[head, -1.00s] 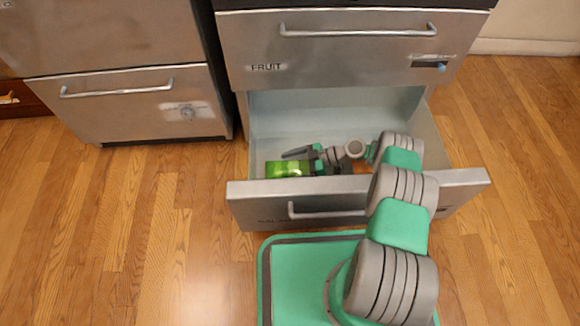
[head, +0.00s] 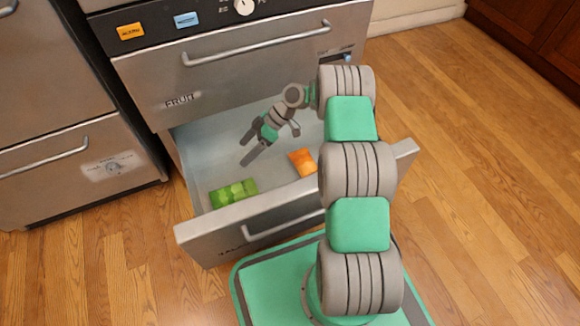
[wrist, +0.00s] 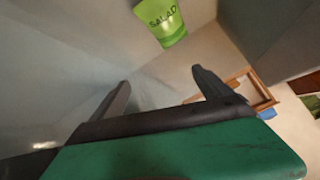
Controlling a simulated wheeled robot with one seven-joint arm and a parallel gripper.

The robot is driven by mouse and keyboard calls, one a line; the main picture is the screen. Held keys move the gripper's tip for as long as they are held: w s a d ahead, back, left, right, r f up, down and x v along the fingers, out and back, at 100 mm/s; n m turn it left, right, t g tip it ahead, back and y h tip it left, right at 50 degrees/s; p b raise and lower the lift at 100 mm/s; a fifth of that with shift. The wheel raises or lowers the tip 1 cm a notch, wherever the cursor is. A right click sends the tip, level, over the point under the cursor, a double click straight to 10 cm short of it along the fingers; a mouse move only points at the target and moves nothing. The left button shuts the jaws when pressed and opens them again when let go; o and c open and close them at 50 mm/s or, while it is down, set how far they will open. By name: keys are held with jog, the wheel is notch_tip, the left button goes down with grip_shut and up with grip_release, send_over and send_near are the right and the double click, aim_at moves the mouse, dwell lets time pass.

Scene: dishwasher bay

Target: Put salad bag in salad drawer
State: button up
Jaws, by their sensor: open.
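The green salad bag (head: 220,193) lies flat on the floor of the open lower drawer (head: 268,204), at its front left in the head view. In the wrist view the bag (wrist: 163,22) shows the word SALAD and lies beyond the fingertips, apart from them. The drawer's front label is only partly readable. My gripper (head: 247,151) is open and empty over the drawer, up and to the right of the bag. Its two dark fingers (wrist: 160,80) stand wide apart in the wrist view with nothing between them.
An orange packet (head: 302,162) lies in the same drawer, right of the bag. The drawer marked FRUIT (head: 240,75) above is shut. Another shut drawer front (head: 70,165) stands to the left. My arm crosses the drawer's right side. Wood floor is clear on the right.

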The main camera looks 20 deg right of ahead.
jog(key=s+r+m+t+h, duration=0.1)
jog(key=s+r+m+h, duration=0.2)
jog(key=r, duration=0.5)
jog(key=s+r+m+h, duration=0.2)
jog(key=s+r+m, duration=0.15)
jog(key=r, duration=0.45)
jog(key=s+d+r+m+h, duration=0.2)
jog(key=s+d+m, duration=0.1)
jog(key=s, duration=0.6)
jog(key=s+d+r+m+t+h, duration=0.1)
jog(key=s+d+r+m+h, duration=0.1)
jog(key=s+m, duration=0.3)
jog(key=s+d, duration=0.1)
jog(key=s, duration=0.3)
jog(key=shift+s+d+r, duration=0.15)
jog(key=shift+d+r, duration=0.1)
jog(key=shift+r, duration=0.05)
